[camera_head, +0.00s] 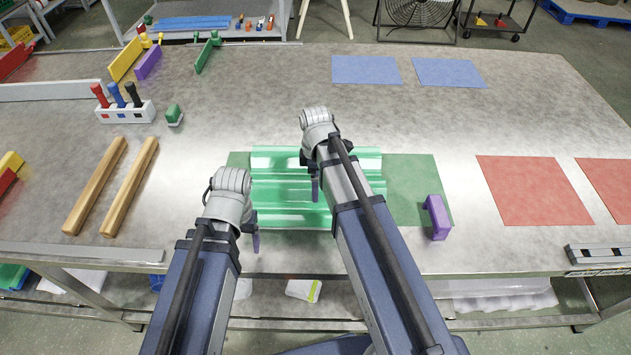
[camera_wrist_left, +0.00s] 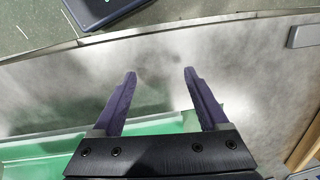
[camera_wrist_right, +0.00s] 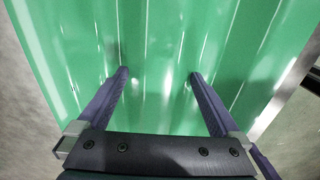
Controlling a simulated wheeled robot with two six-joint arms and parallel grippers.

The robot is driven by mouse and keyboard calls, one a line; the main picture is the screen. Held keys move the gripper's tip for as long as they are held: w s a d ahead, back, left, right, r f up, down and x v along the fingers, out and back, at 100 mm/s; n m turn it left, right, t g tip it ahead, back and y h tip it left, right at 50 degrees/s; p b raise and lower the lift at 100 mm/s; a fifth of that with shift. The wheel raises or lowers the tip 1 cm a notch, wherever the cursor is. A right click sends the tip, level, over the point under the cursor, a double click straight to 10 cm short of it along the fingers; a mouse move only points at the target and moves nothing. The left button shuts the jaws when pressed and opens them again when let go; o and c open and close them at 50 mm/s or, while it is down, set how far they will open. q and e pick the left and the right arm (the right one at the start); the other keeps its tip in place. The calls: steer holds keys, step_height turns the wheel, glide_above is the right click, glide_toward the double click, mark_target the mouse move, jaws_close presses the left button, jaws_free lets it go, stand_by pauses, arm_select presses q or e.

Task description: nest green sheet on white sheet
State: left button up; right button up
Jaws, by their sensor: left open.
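The green corrugated sheet (camera_head: 285,190) lies on a dark green mat (camera_head: 408,180) in the middle of the table. My arms cover part of it. I cannot make out a separate white sheet; whether one lies underneath is hidden. My left gripper (camera_head: 256,238) is open and empty by the sheet's front edge; in the left wrist view its fingers (camera_wrist_left: 160,74) are apart over bare table, with green at the bottom. My right gripper (camera_head: 315,185) is over the sheet; in the right wrist view its fingers (camera_wrist_right: 158,74) are apart, with the ridged sheet (camera_wrist_right: 160,35) before them.
A purple block (camera_head: 436,217) stands at the mat's right front. Two wooden bars (camera_head: 112,188) and a screwdriver rack (camera_head: 125,110) are on the left. Red mats (camera_head: 535,190) lie on the right, blue mats (camera_head: 366,70) at the back. The table behind the sheet is mostly clear.

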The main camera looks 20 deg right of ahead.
step_height(320, 180, up, 8)
steer(key=p, duration=0.8)
arm_select(q)
step_height(320, 180, up, 8)
steer(key=shift+f, duration=0.2)
arm_select(e)
steer(key=shift+f, duration=0.2)
arm_select(q)
step_height(320, 180, down, 8)
steer(key=b, duration=0.8)
steer(key=shift+r, duration=0.1)
arm_select(e)
step_height(320, 180, down, 8)
steer(key=shift+r, duration=0.15)
arm_select(q)
steer(key=shift+r, duration=0.15)
arm_select(e)
steer(key=shift+r, duration=0.15)
